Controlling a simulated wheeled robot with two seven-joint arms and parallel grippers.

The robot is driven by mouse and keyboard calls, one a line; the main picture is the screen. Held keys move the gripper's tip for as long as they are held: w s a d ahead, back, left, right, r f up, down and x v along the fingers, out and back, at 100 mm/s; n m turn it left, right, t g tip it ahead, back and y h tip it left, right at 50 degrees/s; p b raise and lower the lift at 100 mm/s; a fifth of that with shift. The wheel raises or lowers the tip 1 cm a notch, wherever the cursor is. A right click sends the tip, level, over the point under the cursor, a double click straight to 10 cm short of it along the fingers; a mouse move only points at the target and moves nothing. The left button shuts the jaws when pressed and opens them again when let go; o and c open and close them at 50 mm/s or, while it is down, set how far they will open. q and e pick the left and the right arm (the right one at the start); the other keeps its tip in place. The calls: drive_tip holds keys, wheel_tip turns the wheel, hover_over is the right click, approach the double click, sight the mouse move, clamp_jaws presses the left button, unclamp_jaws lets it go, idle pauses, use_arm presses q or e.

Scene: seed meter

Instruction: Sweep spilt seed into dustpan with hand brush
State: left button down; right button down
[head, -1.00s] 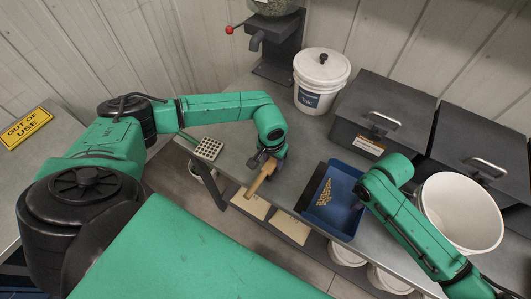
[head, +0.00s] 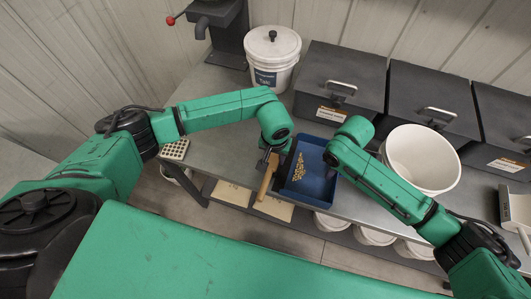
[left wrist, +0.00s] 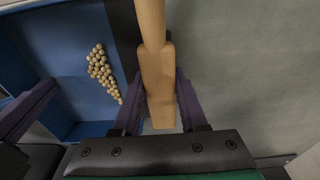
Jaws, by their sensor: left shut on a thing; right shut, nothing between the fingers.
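The blue dustpan (head: 318,189) lies on the grey bench, with a dark strip along its left side. A small heap of tan seed (head: 299,167) lies inside it; the seed also shows in the left wrist view (left wrist: 101,70). My left gripper (head: 271,157) is shut on the wooden hand brush (head: 266,178), just left of the dustpan. In the left wrist view the brush (left wrist: 156,80) is between the fingers; its bristles are hidden. My right gripper is at the dustpan's right side, shut with nothing between its fingers. Its dark finger (left wrist: 27,107) shows in the left wrist view.
A white bucket (head: 420,160) stands right of my right forearm. Dark lidded bins (head: 341,75) and a lidded white tub (head: 272,55) line the back. A perforated tray (head: 174,150) sits at the bench's left end. Bare bench (head: 220,146) lies left of the brush.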

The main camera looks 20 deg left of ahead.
use_arm(q)
drive_tip(key=d, duration=0.4)
drive_tip(key=shift+s+d+r, duration=0.1)
drive_tip(key=shift+s+d, duration=0.05)
drive_tip(key=shift+d, duration=0.2)
drive_tip(key=shift+d+r, duration=0.15)
drive_tip(key=shift+r, duration=0.15)
drive_tip(key=shift+a+r, duration=0.2)
drive_tip(key=shift+r, duration=0.4)
drive_tip(key=shift+a+r, duration=0.2)
drive_tip(key=shift+r, duration=0.4)
drive_tip(key=a+r, duration=0.2)
drive_tip(key=a, duration=0.2)
drive_tip(key=shift+w+a+r, duration=0.2)
drive_tip(key=shift+a+r, duration=0.05)
drive_tip(key=shift+r, duration=0.15)
drive_tip(key=shift+a+r, duration=0.45)
drive_tip(key=shift+a, duration=0.3)
